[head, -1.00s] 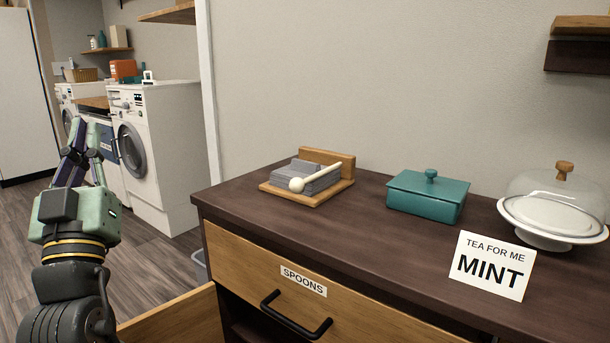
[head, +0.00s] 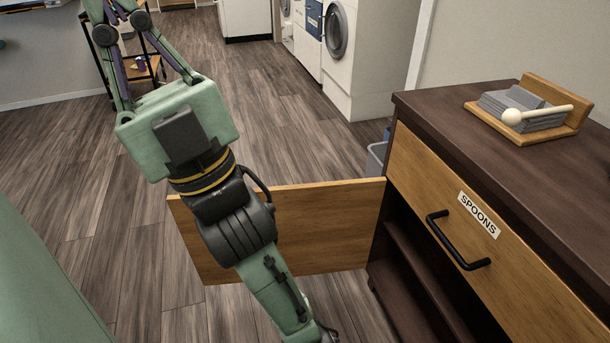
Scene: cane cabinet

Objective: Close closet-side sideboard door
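The sideboard (head: 425,125) is dark brown with a light wood drawer front. Its light wood door (head: 325,225) stands wide open, swung out to the left from the cabinet's far front corner. The dark open compartment (head: 405,270) with a shelf shows below the drawer. My arm crosses in front of the door and hides its left-middle part. My gripper (head: 118,22) is at the upper left, beyond the door's free edge and apart from it. Its fingertips are at or past the top edge of the picture, so its opening is unclear.
The drawer labelled SPOONS has a black handle (head: 457,242). A wooden napkin holder (head: 560,130) sits on top. A grey bin (head: 377,158) stands behind the door. A washing machine (head: 365,60) and a cart (head: 140,68) are farther back. The wood floor between is clear.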

